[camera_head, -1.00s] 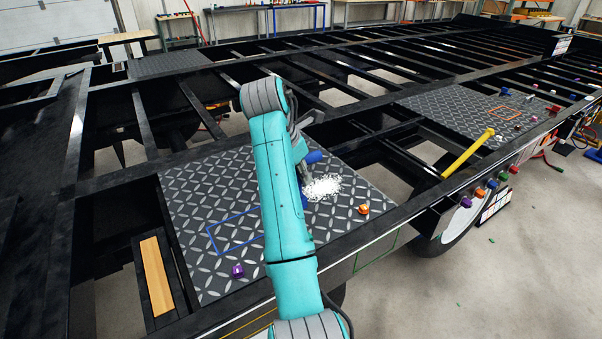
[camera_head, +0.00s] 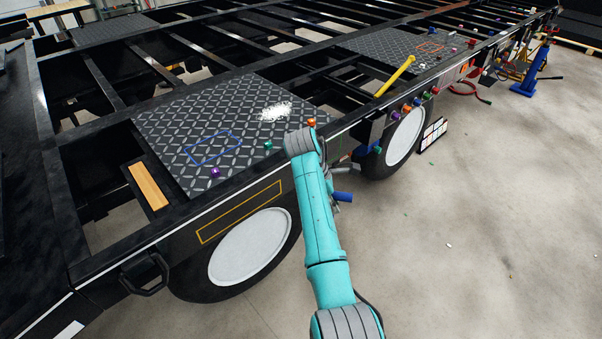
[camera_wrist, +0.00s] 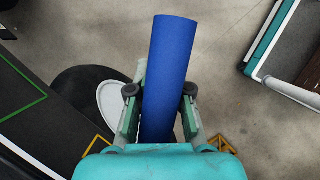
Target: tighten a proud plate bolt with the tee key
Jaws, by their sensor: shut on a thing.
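My gripper (camera_wrist: 160,112) is shut on a thick blue cylinder (camera_wrist: 168,65), which looks like the handle of the tee key. In the head view a blue end (camera_head: 343,196) shows beside my arm, off the trailer's side; my fingers are mostly hidden there. The key's working end cannot be made out. The near tread plate (camera_head: 160,118) carries a purple bolt (camera_head: 215,172), a green bolt (camera_head: 268,145) and an orange bolt (camera_head: 311,122). I cannot tell which bolt stands proud.
White bits (camera_head: 275,111) lie on the near plate, beside a blue outline. A yellow bar (camera_head: 396,75) rests on the frame. Coloured pieces line the side rail, with a wheel (camera_head: 404,137) below. Open floor (camera_head: 480,220) lies at the right.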

